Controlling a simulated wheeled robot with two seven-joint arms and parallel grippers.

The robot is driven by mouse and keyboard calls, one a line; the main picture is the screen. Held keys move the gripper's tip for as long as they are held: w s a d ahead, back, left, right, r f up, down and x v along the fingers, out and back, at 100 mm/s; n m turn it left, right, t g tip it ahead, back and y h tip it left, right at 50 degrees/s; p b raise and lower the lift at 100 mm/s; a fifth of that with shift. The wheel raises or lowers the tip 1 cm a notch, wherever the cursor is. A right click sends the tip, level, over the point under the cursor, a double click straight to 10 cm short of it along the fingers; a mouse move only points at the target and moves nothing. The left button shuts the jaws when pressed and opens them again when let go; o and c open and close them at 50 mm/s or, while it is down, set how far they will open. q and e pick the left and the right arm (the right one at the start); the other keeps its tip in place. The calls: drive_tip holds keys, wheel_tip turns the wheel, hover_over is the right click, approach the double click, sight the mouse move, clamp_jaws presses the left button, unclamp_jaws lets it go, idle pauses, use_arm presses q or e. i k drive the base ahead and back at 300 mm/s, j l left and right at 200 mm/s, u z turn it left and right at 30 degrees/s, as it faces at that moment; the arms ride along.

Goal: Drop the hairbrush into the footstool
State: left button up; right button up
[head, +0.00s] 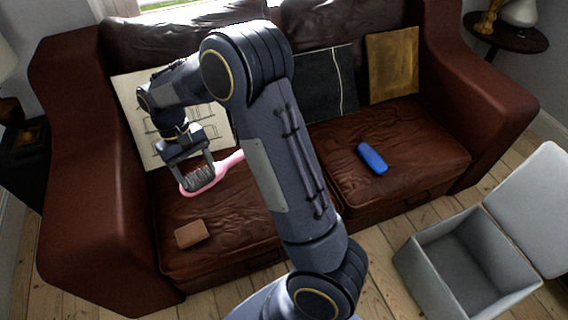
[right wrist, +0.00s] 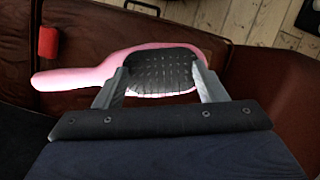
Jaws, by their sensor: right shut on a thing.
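The pink hairbrush (head: 228,163) with a dark bristle pad is held above the left seat of the brown sofa. My right gripper (head: 197,178) is shut on the brush's head, and the handle points to the right in the head view. In the right wrist view the hairbrush (right wrist: 80,77) lies across between the fingers of the gripper (right wrist: 160,88), with its handle to the left. The footstool (head: 418,262) is a grey box on the floor at the right, with its lid open and its inside looking empty. My left gripper is not in view.
The brown leather sofa (head: 75,200) fills the middle. A brown block (head: 191,234) lies on its left seat, a blue case (head: 372,158) on its right seat. Cushions lean on the backrest. A small round table (head: 508,40) stands at the back right.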

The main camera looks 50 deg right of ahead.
sight(458, 271)
drive_tip(key=z, duration=3.7)
